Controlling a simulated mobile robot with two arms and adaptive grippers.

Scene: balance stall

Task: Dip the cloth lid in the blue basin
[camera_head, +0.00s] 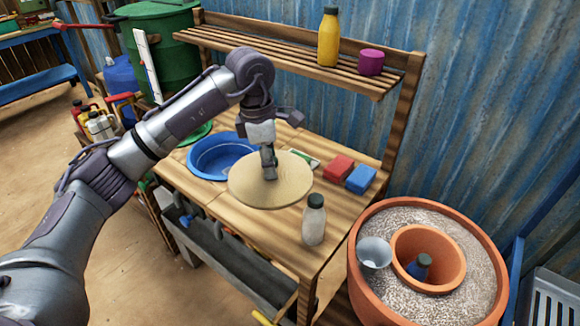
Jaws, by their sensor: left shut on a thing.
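The cloth lid (250,190) is a round, flat, tan disc. My left gripper (269,172) comes from above and is shut on the middle of its top. The lid appears held level above the wooden bench, to the right of and nearer than the blue basin (208,160). In the picture it overlaps the basin's right edge; the exact height of the lid is hard to tell. The basin's left part and inside are in clear view. My right gripper is not in view.
A clear bottle (314,222) with a dark cap stands close right of the lid. Red (338,168) and blue (361,179) blocks lie behind it. A slatted shelf (290,50) overhangs the bench's back. A large clay pot (365,265) with grey filling stands at the right.

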